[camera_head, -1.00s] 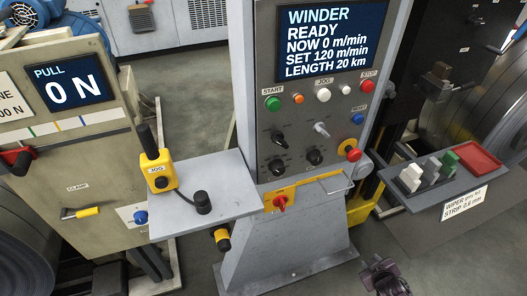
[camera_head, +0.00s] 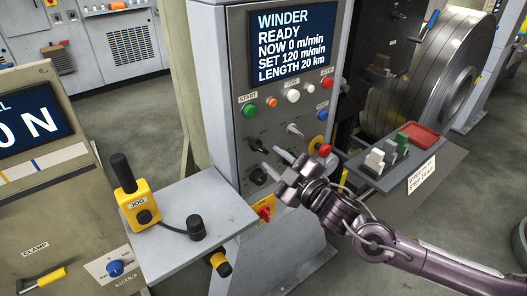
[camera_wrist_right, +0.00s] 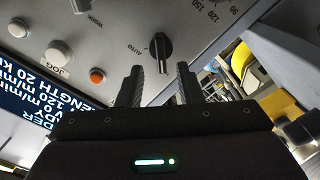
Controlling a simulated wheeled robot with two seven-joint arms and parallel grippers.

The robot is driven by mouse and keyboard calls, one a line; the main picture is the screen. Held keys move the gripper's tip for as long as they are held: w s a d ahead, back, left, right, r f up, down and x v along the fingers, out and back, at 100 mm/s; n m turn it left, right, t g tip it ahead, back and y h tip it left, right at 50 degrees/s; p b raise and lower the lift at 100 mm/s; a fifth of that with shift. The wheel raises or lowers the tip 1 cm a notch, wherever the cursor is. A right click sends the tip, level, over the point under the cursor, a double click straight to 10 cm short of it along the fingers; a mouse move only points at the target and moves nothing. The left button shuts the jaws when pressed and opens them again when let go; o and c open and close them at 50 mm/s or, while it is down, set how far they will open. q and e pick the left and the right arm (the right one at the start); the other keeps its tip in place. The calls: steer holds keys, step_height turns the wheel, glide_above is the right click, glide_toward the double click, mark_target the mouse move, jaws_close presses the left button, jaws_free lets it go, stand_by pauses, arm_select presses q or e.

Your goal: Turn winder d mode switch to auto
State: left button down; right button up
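The winder panel (camera_head: 228,115) stands in the middle of the head view. Its black mode switch (camera_head: 257,145) is the upper left selector; it shows larger and upside down in the right wrist view (camera_wrist_right: 160,47), with the word AUTO to its left there. The switch's handle stands roughly upright in that view; which mark it points to is unclear. My right gripper (camera_head: 274,162) is in front of the panel; its two fingers (camera_wrist_right: 158,78) are apart and empty, with the switch just beyond the tips, between them in the picture. My left gripper is not in view.
Another black knob (camera_head: 258,177) sits below the switch, close to my fingers. A shelf (camera_head: 200,215) with a yellow JOG box (camera_head: 138,204) juts out at lower left.

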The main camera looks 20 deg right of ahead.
mark_target(262, 151)
steer(key=shift+p+x, duration=0.3)
steer(key=shift+x, duration=2)
steer(key=shift+a, duration=0.1)
jaws_close()
